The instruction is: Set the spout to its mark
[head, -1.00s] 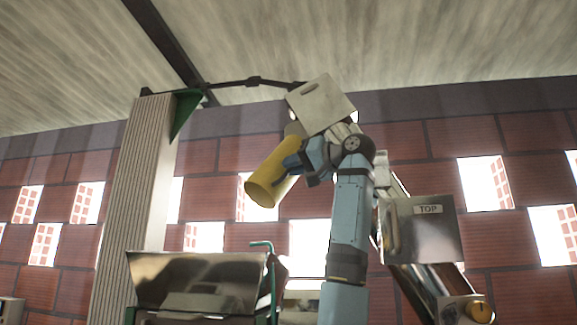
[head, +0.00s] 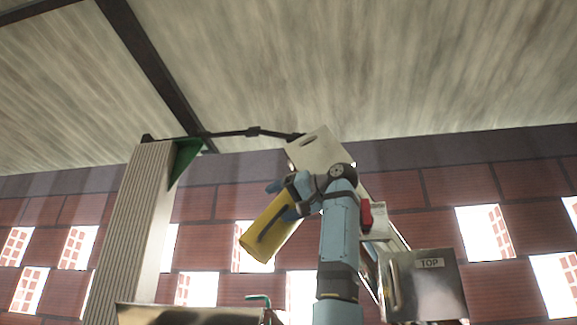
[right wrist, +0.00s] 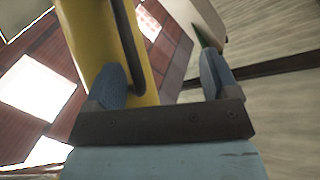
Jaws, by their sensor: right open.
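The yellow spout (head: 262,243), a tube with a dark handle bar along its side, slants down to the left under a pale box-like housing (head: 318,150). In the right wrist view the spout (right wrist: 88,35) rises past the left finger, with its dark bar (right wrist: 130,45) just right of that finger. My right gripper (head: 283,200) is at the upper part of the spout, with its fingers apart. The fingers also show wide apart in the right wrist view (right wrist: 162,82). I cannot tell whether either finger touches the spout. No mark for the spout is discernible. My left gripper is out of view.
A tall ribbed pale column (head: 130,235) with a green bracket (head: 184,158) stands left. A dark rod runs from it to the housing. A metal plate labelled TOP (head: 425,285) is at right. A metal hopper edge (head: 185,314) shows below. The brick wall has bright openings.

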